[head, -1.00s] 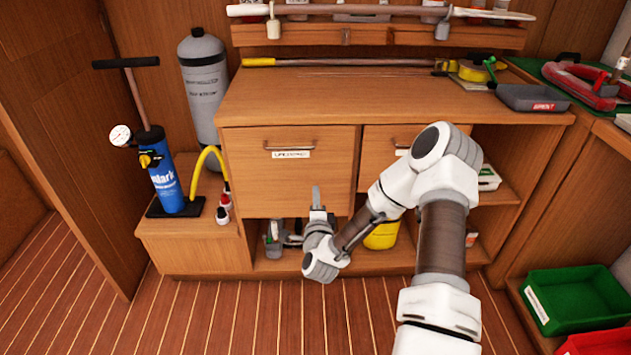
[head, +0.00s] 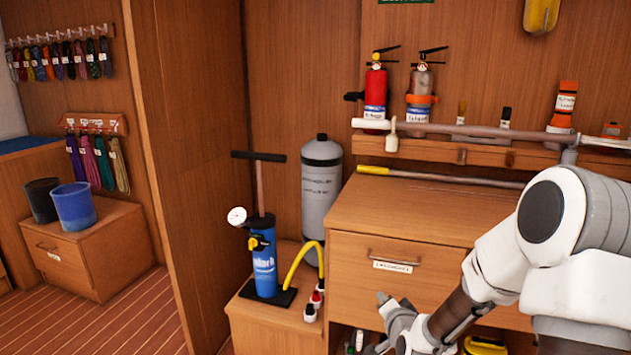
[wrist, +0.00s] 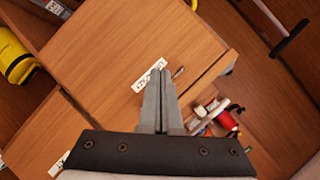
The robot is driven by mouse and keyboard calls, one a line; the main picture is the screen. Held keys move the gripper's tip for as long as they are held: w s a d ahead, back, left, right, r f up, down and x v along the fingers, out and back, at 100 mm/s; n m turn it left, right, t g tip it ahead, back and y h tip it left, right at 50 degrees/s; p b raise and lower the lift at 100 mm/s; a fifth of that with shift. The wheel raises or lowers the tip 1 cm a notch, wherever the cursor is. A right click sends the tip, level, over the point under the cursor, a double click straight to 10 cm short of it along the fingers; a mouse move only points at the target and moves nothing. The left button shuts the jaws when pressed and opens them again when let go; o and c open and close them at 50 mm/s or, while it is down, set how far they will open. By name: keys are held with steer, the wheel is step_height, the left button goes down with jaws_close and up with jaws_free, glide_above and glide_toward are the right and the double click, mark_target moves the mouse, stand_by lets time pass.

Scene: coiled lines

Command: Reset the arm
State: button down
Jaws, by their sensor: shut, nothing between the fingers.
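My gripper (head: 383,301) is in front of the wooden cabinet's left drawer (head: 375,280) in the head view, low and near the drawer's lower part. My white and grey arm reaches in from the right side of that view. In the wrist view my gripper (wrist: 160,75) has its two grey fingers side by side, shut and empty, with their tips near the white drawer label (wrist: 150,74). Whether the fingertips touch the drawer front cannot be told.
A blue hand pump (head: 263,260) and a grey cylinder (head: 321,190) stand left of the cabinet. A shelf above holds two extinguishers, one red (head: 375,92). A wooden partition (head: 185,150) stands further left, with buckets (head: 74,206) beyond. Open floor (head: 125,315) shows at lower left.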

steer(key=s+a+r+n+g, duration=0.1)
steer(key=s+r+n+g, duration=0.2)
steer(key=s+r, duration=0.55)
steer(key=s+r+n+g, duration=0.2)
steer(key=s+r+n, duration=0.15)
steer(key=s, duration=1.05)
steer(key=s+a+r+n+g, duration=0.1)
steer(key=s+r+n+g, duration=0.3)
steer(key=s, duration=0.7)
step_height(320, 180, up, 24)
steer(key=p, duration=2.2)
steer(key=shift+w+f+t+h+p, duration=0.15)
steer(key=shift+w+t+h+p, duration=0.15)
steer(key=shift+w+t+h, duration=0.1)
